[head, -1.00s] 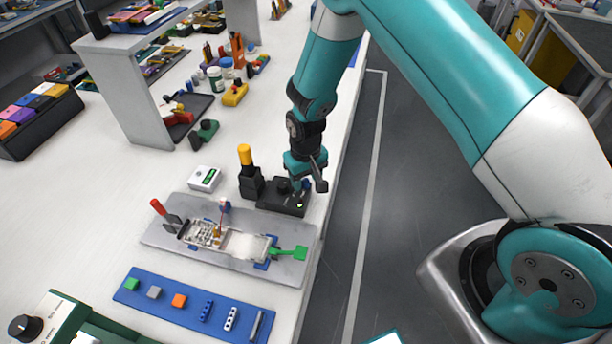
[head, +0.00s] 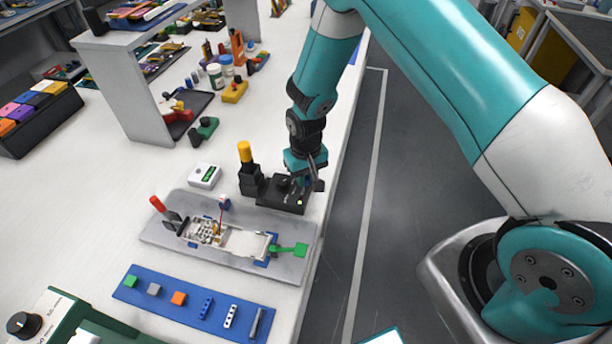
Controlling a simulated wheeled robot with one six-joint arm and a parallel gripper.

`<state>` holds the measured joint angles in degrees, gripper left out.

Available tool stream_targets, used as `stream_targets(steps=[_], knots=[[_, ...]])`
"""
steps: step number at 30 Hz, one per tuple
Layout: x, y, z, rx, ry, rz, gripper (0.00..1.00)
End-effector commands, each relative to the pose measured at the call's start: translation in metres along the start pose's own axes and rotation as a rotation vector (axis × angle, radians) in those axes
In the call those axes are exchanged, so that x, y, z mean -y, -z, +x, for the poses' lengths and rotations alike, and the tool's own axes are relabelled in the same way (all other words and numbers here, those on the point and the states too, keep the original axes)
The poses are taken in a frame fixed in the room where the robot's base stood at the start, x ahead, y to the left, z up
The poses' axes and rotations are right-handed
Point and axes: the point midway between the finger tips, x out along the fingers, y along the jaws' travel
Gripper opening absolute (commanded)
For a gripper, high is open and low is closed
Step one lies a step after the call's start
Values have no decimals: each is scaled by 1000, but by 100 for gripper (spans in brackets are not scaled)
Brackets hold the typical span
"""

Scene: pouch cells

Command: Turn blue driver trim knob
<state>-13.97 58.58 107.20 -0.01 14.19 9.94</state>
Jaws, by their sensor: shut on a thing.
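A low black driver box (head: 272,198) with a small green light stands at the right edge of the white bench. My gripper (head: 301,185) points down onto the right part of this box. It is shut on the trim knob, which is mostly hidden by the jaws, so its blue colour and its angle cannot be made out. A black holder with a yellow-topped handle (head: 245,152) stands upright at the box's left end, apart from my gripper.
A grey fixture plate (head: 168,240) with a pouch cell, a red handle and a green handle lies in front of the box. A white meter (head: 204,176) is to the left. A blue strip (head: 140,303) with small parts lies nearer.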

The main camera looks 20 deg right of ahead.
Motion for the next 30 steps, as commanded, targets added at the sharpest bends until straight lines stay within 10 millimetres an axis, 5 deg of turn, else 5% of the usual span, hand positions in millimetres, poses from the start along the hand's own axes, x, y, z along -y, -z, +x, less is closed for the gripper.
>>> stream_targets(steps=[30], knots=[[0,0,0,0,0,750,0]])
